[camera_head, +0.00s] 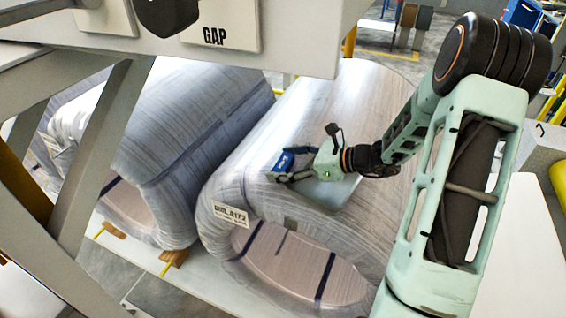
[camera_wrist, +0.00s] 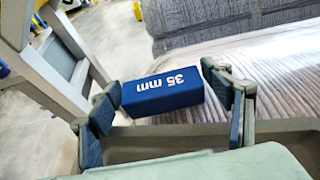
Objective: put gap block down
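The gap block (camera_wrist: 163,93) is a dark blue block with white "35 mm" lettering, upside down in the wrist view. It lies between the two blue-padded fingers of my gripper (camera_wrist: 166,95), close against their tips. In the head view my gripper (camera_head: 291,174) is over the top of the right wrapped coil (camera_head: 335,105), with the blue block (camera_head: 285,159) at its end. Whether the block touches the coil cannot be told. The left finger is close to the block's end; any thin gap at the right finger is hard to make out.
A second wrapped coil (camera_head: 195,110) stands on the left, close beside the right one. A grey frame beam with a "GAP" plate (camera_head: 222,30) crosses above, and slanted posts (camera_head: 100,150) stand at left. A label (camera_head: 231,214) is on the right coil.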

